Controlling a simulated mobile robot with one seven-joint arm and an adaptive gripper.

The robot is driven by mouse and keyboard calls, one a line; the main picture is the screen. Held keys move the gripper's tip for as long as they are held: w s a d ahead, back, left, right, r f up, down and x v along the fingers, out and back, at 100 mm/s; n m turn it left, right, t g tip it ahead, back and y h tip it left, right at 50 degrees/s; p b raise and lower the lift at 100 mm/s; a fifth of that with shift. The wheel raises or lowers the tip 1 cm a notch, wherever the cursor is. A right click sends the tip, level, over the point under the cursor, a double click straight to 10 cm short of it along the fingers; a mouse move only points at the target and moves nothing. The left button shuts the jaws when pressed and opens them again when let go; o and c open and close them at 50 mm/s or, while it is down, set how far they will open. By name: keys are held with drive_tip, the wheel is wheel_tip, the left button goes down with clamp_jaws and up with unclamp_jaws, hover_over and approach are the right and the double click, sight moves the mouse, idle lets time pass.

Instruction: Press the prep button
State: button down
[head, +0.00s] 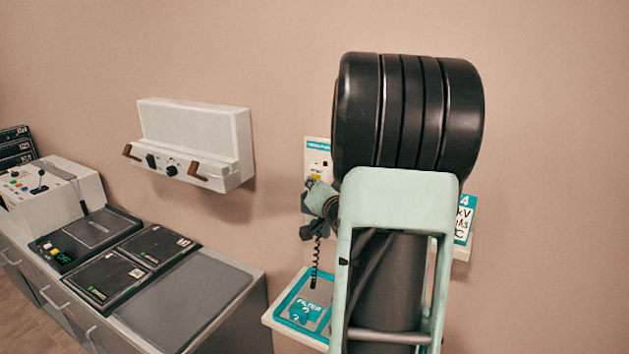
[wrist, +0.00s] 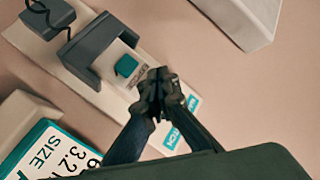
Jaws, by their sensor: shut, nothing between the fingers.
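A teal square button (wrist: 126,66) sits on a pale wall panel (wrist: 92,97) in the wrist view. A small dark label lies just beside it, too small to read for certain. A dark grey bracket (wrist: 93,52) stands out from the panel beside the button. My gripper (wrist: 160,78) is shut and empty, its fingertips just right of the button and label. I see a gap between tips and button in the picture; their depth is unclear. In the head view the panel (head: 318,153) shows partly behind my arm, and the button cannot be made out.
A dark handset block (wrist: 53,18) with a cord lies near the bracket. A teal-edged card (wrist: 50,155) is at lower left. A white wall box (head: 195,137) with brown handles hangs left of the panel. A counter (head: 232,290) carries dark cassettes (head: 155,245) and a control console (head: 50,192).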

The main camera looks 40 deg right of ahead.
drive_tip(key=shift+d, duration=0.2)
drive_tip(key=shift+a, duration=0.15)
idle(0.3)
drive_tip(key=shift+s+a, duration=0.3)
drive_tip(key=shift+a, duration=0.45)
drive_tip(key=shift+a+b, duration=0.1)
drive_tip(key=shift+b, duration=0.2)
drive_tip(key=a, duration=0.1)
drive_tip(key=s+a, duration=0.1)
drive_tip(key=a, duration=0.1)
drive_tip(key=s+a+b, duration=0.1)
drive_tip(key=shift+a, duration=0.2)
idle(0.4)
